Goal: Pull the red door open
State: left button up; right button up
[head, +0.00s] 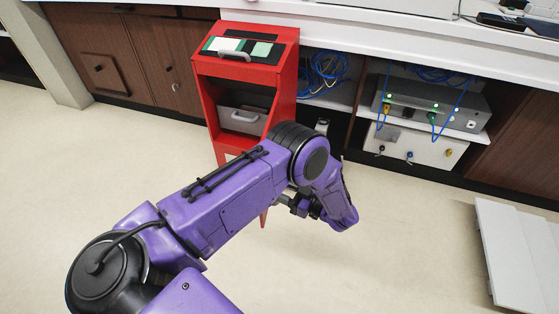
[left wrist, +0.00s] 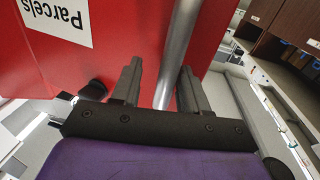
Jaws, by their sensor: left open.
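A red panel (left wrist: 125,50) with a white label reading "Parcels" (left wrist: 58,20), upside down, fills much of the left wrist view. A grey metal bar handle (left wrist: 178,50) runs along it. My left gripper (left wrist: 157,82) is open, with one finger on each side of the bar; I cannot tell whether either touches it. In the head view my left gripper (head: 290,202) is partly hidden by my purple arm, low in front of the red unit (head: 247,72). The arm hides most of the unit's lower part, so how far the door stands open cannot be told. My right gripper is not shown.
Under the white counter (head: 400,45) are brown cabinets (head: 105,60) on the left and a grey device with blue cables (head: 430,105) on the right. A pale panel (head: 510,250) lies at the lower right. The floor between is clear.

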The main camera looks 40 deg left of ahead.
pick_arm(q)
jog(key=w+d, duration=0.1)
jog(key=d, duration=0.9)
jog(key=shift+w+d, duration=0.2)
jog(key=shift+w, duration=0.2)
